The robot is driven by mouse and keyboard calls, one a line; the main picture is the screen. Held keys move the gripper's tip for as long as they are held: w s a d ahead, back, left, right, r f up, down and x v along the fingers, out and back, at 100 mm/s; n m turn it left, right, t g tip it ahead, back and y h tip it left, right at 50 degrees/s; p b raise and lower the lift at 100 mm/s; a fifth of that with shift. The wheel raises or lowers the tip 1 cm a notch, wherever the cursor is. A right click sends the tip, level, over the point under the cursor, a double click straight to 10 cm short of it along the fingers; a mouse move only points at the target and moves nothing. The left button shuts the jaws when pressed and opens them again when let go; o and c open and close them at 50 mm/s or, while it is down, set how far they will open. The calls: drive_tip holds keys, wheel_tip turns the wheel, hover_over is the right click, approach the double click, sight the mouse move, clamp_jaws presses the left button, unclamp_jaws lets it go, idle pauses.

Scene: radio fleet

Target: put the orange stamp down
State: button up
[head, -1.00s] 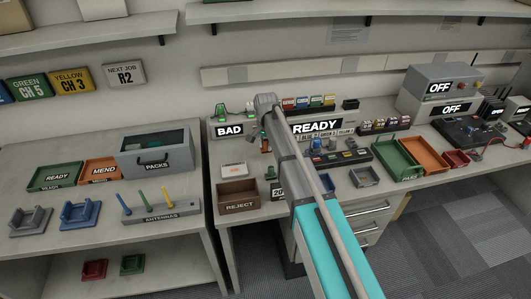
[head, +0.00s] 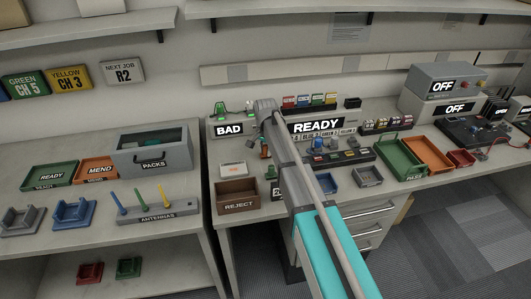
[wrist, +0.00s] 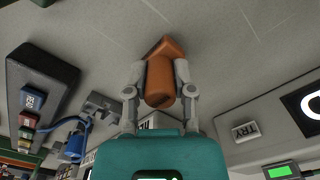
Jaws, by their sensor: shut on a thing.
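The orange stamp (wrist: 160,80) is between the two fingers of my gripper (wrist: 160,92) in the wrist view. The fingers are shut on its rounded handle, and its wider foot points away from the wrist, towards a grey surface. I cannot tell whether the foot touches that surface. In the head view my gripper (head: 265,147) is over the back left of the right-hand bench, in front of the BAD sign (head: 229,130). The stamp shows there only as a small orange patch, partly hidden.
The brown REJECT bin (head: 237,204) stands at the bench's front left, with a white and orange box (head: 233,170) behind it. A blue tray (head: 330,181) and grey tray (head: 368,178) lie right of my arm.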

sight(266, 145)
drive_tip(key=shift+f, duration=0.1)
drive_tip(key=o, duration=0.9)
wheel_tip(266, 145, up, 12)
drive_tip(key=p, duration=1.2)
idle(0.9)
drive_tip(key=s+d+n, duration=0.2)
drive_tip(key=s+d, duration=0.5)
drive_tip(key=s, duration=0.1)
drive_tip(key=s+d+n, duration=0.2)
drive_tip(key=s+d, duration=0.6)
drive_tip(key=s, duration=0.1)
drive_tip(key=s+d+n, duration=0.1)
drive_tip(key=s+d, duration=0.7)
drive_tip(key=s, duration=0.1)
drive_tip(key=shift+n, duration=0.4)
